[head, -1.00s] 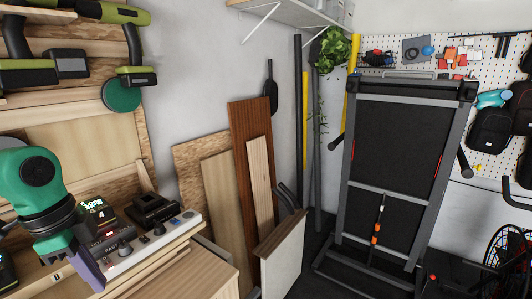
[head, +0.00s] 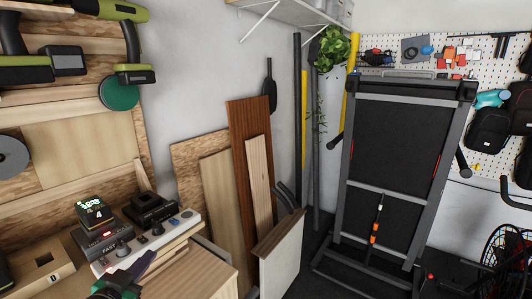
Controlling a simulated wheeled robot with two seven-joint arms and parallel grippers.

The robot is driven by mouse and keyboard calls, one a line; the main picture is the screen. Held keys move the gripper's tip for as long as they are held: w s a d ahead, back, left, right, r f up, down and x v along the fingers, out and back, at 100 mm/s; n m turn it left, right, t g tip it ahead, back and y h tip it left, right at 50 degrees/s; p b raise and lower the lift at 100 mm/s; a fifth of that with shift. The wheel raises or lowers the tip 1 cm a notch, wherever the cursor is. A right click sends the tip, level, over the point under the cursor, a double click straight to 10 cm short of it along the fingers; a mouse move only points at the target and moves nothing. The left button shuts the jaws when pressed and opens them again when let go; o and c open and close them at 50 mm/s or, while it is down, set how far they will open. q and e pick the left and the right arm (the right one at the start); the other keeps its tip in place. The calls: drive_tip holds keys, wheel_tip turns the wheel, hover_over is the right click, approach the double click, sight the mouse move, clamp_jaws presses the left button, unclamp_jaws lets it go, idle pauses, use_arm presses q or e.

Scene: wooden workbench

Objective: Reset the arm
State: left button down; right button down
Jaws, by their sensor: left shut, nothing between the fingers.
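My left gripper (head: 142,266) shows at the bottom left of the head view, low over the workbench (head: 190,272). Its dark fingers are shut with nothing between them and point up and to the right. Only a small green part of my left arm shows behind it at the bottom edge. The gripper is just in front of a charger strip (head: 150,243); I cannot tell whether they touch. My right gripper is not in view.
A device with a lit green display (head: 92,209) and a black charger (head: 150,209) stand on the bench. Boards (head: 222,195) lean on the wall. A folded treadmill (head: 400,150) stands at the right.

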use_arm(q)
drive_tip(key=s+a+f+n+g+y, duration=0.25)
drive_tip(key=s+f+g, duration=0.35)
drive_tip(key=f, duration=0.5)
drive_tip(key=s+d+f+g+h, duration=0.1)
drive_tip(key=s+d+f+g, duration=0.3)
drive_tip(key=s, duration=0.3)
drive_tip(key=s+d+f+g+h, duration=0.1)
drive_tip(key=s+d+f+g, duration=0.25)
drive_tip(key=s+f, duration=0.35)
drive_tip(key=s+f+b, duration=0.1)
drive_tip(key=s+f, duration=0.1)
drive_tip(key=f, duration=0.9)
drive_tip(key=s+f, duration=0.2)
drive_tip(key=f, duration=1)
drive_tip(key=s+a+f+g+b, duration=0.1)
drive_tip(key=s+a+f, duration=0.1)
drive_tip(key=s+f, duration=1.2)
drive_tip(key=shift+s+a+f+m+y, duration=0.3)
drive_tip(key=shift+s+f+m+y, duration=0.1)
drive_tip(key=shift+s, duration=0.6)
drive_tip(key=shift+g, duration=0.25)
